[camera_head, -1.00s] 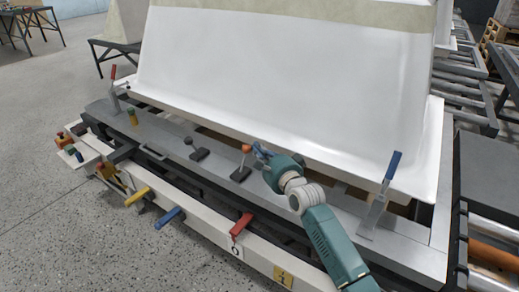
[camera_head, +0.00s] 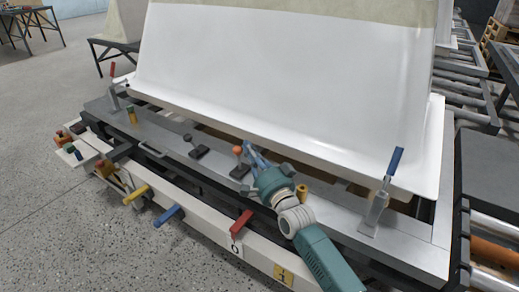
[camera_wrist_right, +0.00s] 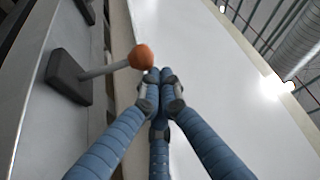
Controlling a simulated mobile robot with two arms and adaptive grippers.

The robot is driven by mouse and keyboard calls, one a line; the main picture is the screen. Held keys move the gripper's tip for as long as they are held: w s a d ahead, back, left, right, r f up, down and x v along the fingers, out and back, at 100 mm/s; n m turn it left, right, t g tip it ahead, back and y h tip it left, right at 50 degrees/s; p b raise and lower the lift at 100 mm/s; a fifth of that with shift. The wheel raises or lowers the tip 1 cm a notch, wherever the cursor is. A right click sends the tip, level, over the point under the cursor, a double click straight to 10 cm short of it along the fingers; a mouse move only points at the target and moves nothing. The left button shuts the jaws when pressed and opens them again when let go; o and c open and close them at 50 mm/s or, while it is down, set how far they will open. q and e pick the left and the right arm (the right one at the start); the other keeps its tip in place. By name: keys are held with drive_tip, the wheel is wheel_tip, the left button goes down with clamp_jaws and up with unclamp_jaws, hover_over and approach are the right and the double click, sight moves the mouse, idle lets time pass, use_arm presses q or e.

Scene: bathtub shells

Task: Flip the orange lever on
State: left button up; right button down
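The orange lever has a round orange knob (camera_head: 237,150) on a grey rod. Its dark base sits on the grey frame ledge below the white tub shell. In the right wrist view the orange knob (camera_wrist_right: 141,57) is left of the fingertips, its rod rising from the dark base (camera_wrist_right: 70,78). My right gripper (camera_head: 250,149) is just right of the knob. In the wrist view its blue fingers (camera_wrist_right: 155,82) are drawn together with nothing between them. The fingertips are very close to the knob; I cannot tell whether they touch. My left gripper is not in view.
The white tub shell (camera_head: 290,70) rises behind the ledge. A dark lever (camera_head: 199,153) stands left of the orange one. A blue-handled clamp (camera_head: 380,190) stands at right. Red (camera_head: 241,224), blue (camera_head: 169,215) and yellow (camera_head: 138,194) handles stick out in front.

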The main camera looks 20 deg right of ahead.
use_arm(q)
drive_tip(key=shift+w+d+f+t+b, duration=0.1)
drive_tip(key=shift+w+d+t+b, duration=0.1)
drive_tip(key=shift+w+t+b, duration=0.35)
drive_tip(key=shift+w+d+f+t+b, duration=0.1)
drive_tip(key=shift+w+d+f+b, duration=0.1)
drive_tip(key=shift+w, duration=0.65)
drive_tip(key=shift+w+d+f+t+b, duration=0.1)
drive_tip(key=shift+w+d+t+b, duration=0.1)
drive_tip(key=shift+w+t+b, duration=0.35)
use_arm(e)
drive_tip(key=shift+s+a+f+n+t+y, duration=0.1)
drive_tip(key=shift+s+a+n+t+y, duration=0.35)
drive_tip(key=shift+n, duration=0.65)
drive_tip(key=shift+s+a+f+n+t+y, duration=0.1)
drive_tip(key=shift+s+a+n+t+y, duration=0.15)
drive_tip(key=shift+s+a+n+y, duration=0.65)
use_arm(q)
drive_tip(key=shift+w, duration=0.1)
use_arm(e)
drive_tip(key=shift+w+d+f+h, duration=0.1)
drive_tip(key=shift+w+d+h, duration=0.05)
drive_tip(key=shift+w+h, duration=0.2)
